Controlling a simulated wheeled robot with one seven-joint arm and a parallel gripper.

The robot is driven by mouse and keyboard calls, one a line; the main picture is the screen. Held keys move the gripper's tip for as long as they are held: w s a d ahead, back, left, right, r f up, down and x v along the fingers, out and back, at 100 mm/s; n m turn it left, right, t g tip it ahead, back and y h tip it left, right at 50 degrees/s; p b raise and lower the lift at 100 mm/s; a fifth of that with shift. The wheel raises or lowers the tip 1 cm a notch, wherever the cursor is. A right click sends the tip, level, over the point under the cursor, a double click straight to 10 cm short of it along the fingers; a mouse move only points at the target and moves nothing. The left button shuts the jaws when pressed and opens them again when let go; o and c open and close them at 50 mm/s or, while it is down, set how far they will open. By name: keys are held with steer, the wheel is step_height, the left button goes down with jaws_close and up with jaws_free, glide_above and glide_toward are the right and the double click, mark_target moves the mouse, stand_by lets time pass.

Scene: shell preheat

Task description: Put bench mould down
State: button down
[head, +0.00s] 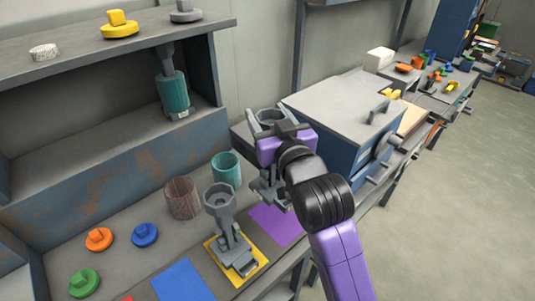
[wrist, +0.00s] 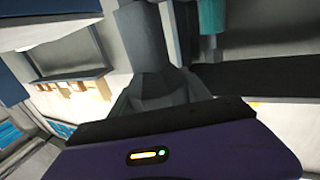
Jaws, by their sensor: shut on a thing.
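In the head view, my gripper (head: 272,132) is shut on a grey mould (head: 268,116) with a funnel-like top. My gripper hides the mould's middle; its base (head: 268,188) shows below, over the far part of a purple mat (head: 272,225). I cannot tell whether the base touches the mat. A second grey mould (head: 219,205) of like shape stands upright on a yellow mat (head: 258,268), left of my gripper. In the wrist view, my gripper's dark jaws (wrist: 160,108) are around the grey held mould (wrist: 142,45).
A teal cup (head: 226,170) and a brown cup (head: 182,198) stand close behind the second mould. A blue mat (head: 182,283) and orange (head: 99,239), blue (head: 145,235) and green (head: 84,283) knobbed pieces lie left. A lidded box (head: 335,115) stands right behind my gripper.

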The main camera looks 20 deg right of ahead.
step_height(320, 180, down, 10)
steer(key=shift+f, duration=0.1)
stand_by(0.4)
steer(key=shift+f, duration=0.15)
steer(key=c, duration=0.5)
jaws_free()
steer(key=s+b, duration=0.2)
steer(key=s, duration=1)
steer(key=shift+a, duration=0.45)
